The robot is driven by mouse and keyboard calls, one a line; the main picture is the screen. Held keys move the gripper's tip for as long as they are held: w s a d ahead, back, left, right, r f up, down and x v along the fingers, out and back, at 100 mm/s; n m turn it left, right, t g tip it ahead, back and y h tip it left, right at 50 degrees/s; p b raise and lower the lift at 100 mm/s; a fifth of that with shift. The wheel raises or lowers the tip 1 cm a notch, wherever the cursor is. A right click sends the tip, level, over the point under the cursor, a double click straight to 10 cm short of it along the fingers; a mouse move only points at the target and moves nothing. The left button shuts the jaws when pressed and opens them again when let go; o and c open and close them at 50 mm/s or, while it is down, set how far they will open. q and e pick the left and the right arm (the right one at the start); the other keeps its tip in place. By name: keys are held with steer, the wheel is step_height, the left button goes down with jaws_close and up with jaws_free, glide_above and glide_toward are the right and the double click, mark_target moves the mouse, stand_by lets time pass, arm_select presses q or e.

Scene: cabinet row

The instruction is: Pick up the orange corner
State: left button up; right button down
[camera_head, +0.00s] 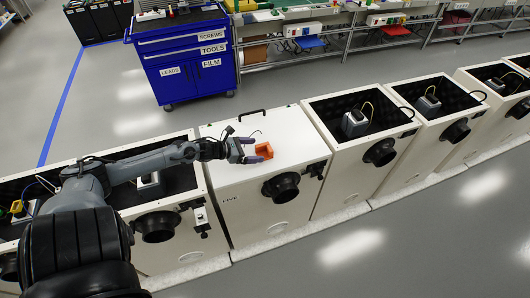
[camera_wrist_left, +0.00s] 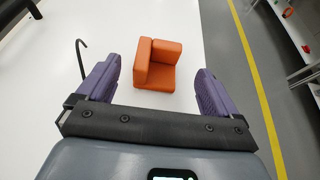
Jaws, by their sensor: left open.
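The orange corner (camera_head: 264,150) sits on the white closed lid of the cabinet (camera_head: 225,170) marked FIVE. In the left wrist view the orange corner (camera_wrist_left: 156,65) is a block with two upright walls and a flat base. My left gripper (camera_head: 255,152) is open and its purple fingers point toward the corner. In the left wrist view the fingers of the left gripper (camera_wrist_left: 155,88) are spread on either side of the line to the corner, which lies just beyond the tips, with nothing held. My right gripper is not in view.
A black handle (camera_head: 252,114) stands at the lid's back edge, and a thin dark hook (camera_wrist_left: 82,58) shows beside the left finger. Open cabinets (camera_head: 335,150) flank the closed one. A blue tool cart (camera_head: 185,62) stands behind across clear floor.

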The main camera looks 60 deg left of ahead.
mark_target(267, 148)
arm_select(q)
steer(key=shift+r+b+x, duration=0.2)
steer(key=shift+b+x, duration=0.5)
steer(key=shift+x, duration=2)
steer(key=shift+c, duration=0.2)
steer(key=c, duration=1)
steer(key=shift+a+r, duration=0.1)
steer(key=shift+c, duration=0.2)
